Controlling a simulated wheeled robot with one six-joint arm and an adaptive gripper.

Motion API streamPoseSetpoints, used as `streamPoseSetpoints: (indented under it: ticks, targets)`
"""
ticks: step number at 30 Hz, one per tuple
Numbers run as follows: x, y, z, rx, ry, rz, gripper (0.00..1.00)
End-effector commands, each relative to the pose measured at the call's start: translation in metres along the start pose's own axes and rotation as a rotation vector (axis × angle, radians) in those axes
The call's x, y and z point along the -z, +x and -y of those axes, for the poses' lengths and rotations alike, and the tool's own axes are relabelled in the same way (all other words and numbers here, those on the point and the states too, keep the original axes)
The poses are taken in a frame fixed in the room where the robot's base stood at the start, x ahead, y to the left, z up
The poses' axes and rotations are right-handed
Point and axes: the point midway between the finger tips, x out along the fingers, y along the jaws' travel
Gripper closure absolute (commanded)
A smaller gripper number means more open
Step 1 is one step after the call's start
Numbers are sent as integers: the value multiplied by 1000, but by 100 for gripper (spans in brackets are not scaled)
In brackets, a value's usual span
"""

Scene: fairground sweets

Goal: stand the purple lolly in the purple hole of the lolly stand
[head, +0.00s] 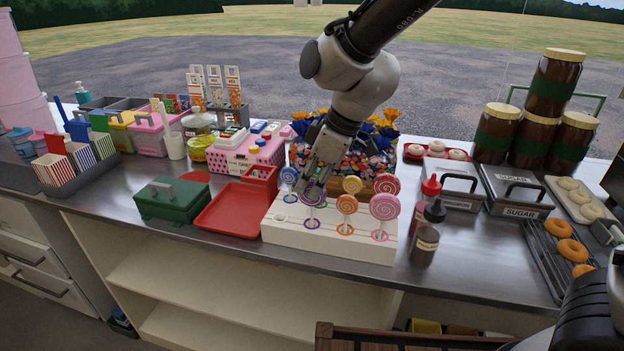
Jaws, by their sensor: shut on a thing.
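The white lolly stand (330,246) is a long block on the counter with coloured rings around its holes. The purple lolly (313,193) is upright above the front row, over or in the purple-ringed hole (312,224). I cannot tell whether its stick tip is inside the hole. My gripper (317,181) reaches down from above and is shut on the purple lolly; its fingers partly cover the lolly's head. A blue lolly (289,176) stands just to the left and behind. Orange (346,204) and pink (384,206) swirl lollies stand to the right.
A red tray (233,212) and a green box (172,201) lie left of the stand. A box of wrapped sweets (372,158) is behind it. Sauce bottles (425,246) stand close on the right. Bare counter shows in front of the red tray.

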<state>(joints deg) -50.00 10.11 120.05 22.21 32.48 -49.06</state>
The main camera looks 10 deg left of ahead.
Motion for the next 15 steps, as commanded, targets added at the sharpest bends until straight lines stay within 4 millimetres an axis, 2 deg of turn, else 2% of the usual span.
streamPoseSetpoints:
  ticks: [7, 8, 12, 15]
  targets:
    - [-1, 2, 0, 0, 0, 0, 100]
    - [-1, 2, 0, 0, 0, 0, 83]
    - [-1, 2, 0, 0, 0, 0, 59]
    - [-1, 2, 0, 0, 0, 0, 59]
